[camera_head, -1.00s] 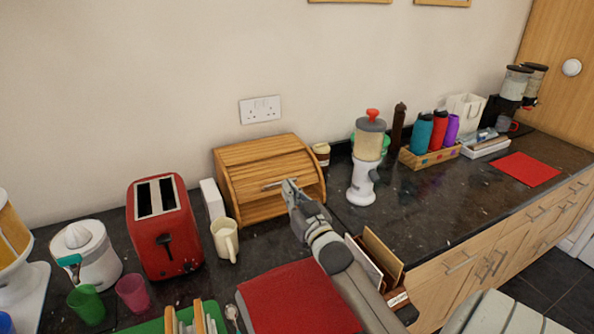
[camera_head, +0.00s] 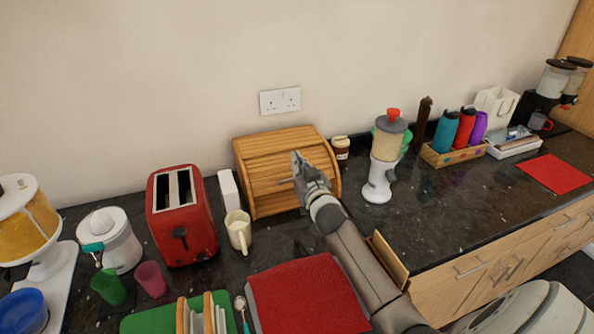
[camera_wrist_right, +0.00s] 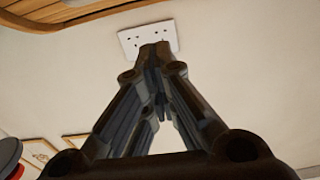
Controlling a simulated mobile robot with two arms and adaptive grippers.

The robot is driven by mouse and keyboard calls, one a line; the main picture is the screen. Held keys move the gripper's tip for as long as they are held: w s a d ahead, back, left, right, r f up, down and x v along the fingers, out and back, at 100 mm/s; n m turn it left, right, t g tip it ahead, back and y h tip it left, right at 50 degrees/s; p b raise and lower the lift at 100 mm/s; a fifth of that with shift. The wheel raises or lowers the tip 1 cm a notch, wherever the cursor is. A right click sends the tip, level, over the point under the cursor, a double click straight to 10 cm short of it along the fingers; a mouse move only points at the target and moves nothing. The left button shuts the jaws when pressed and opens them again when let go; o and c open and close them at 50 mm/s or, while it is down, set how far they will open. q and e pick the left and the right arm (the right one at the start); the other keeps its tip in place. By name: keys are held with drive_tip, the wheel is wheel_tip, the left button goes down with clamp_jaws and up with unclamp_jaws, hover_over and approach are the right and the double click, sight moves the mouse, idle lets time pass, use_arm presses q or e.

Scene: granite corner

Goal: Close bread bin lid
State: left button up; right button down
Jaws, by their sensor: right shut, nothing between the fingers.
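The wooden bread bin (camera_head: 262,150) stands against the wall in the head view. Its slatted roll lid (camera_head: 265,182) covers the front as far as I can see. My right arm hides the lid's right part, so I cannot tell whether it is fully down. A bit of the lid's handle (camera_head: 285,181) shows beside my gripper. My right gripper (camera_head: 297,157) is shut and empty, in front of the upper lid; contact cannot be told. In the right wrist view its fingertips (camera_wrist_right: 155,50) are together, and wood, likely the bin (camera_wrist_right: 75,12), shows at the top left. My left gripper is not in view.
A white mug (camera_head: 238,232) and red toaster (camera_head: 182,215) stand left of the bin. A red board (camera_head: 305,295) lies in front.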

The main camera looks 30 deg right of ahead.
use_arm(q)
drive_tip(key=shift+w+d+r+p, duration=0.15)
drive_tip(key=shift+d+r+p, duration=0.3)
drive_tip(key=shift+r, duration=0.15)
use_arm(e)
drive_tip(key=f, duration=0.3)
drive_tip(key=shift+w+f, duration=0.2)
drive_tip(key=shift+f, duration=0.15)
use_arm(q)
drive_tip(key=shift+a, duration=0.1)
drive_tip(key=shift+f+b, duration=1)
use_arm(e)
drive_tip(key=shift+s+a+f, duration=0.2)
drive_tip(key=shift+s+f, duration=0.55)
drive_tip(key=shift+f, duration=0.25)
drive_tip(key=shift+s+a+f, duration=0.2)
drive_tip(key=shift+s+f, duration=0.55)
drive_tip(key=shift+f, duration=0.25)
